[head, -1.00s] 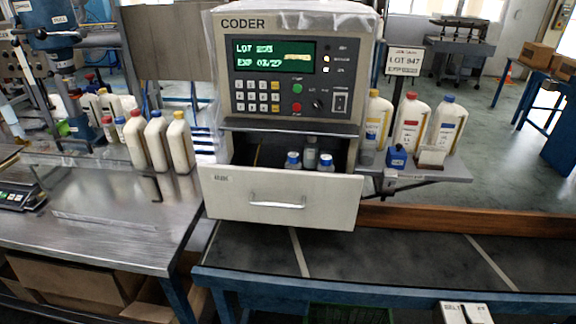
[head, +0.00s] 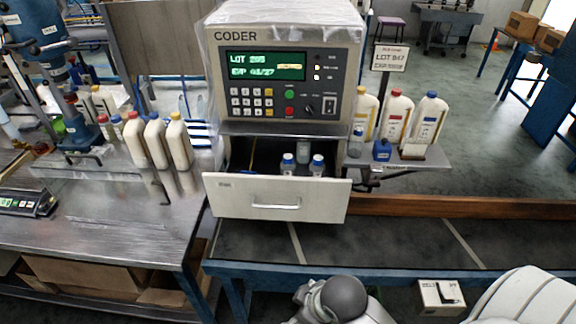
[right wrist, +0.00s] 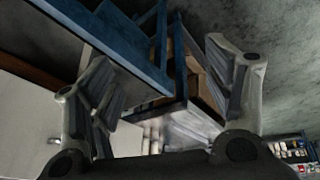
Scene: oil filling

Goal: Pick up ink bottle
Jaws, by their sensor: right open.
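Small bottles stand inside the open drawer (head: 240,205) of the coder (head: 290,85) in the head view. I cannot tell which is the ink bottle. My right gripper (right wrist: 158,55) shows in the right wrist view, fingers spread, with nothing between them, and no bottle is near it. My left gripper is not in view.
Several jugs (head: 396,118) and a small blue container (head: 382,150) stand on the shelf right of the coder. More jugs (head: 157,142) stand on the metal table to the left. The dark conveyor (head: 370,243) below the drawer is clear.

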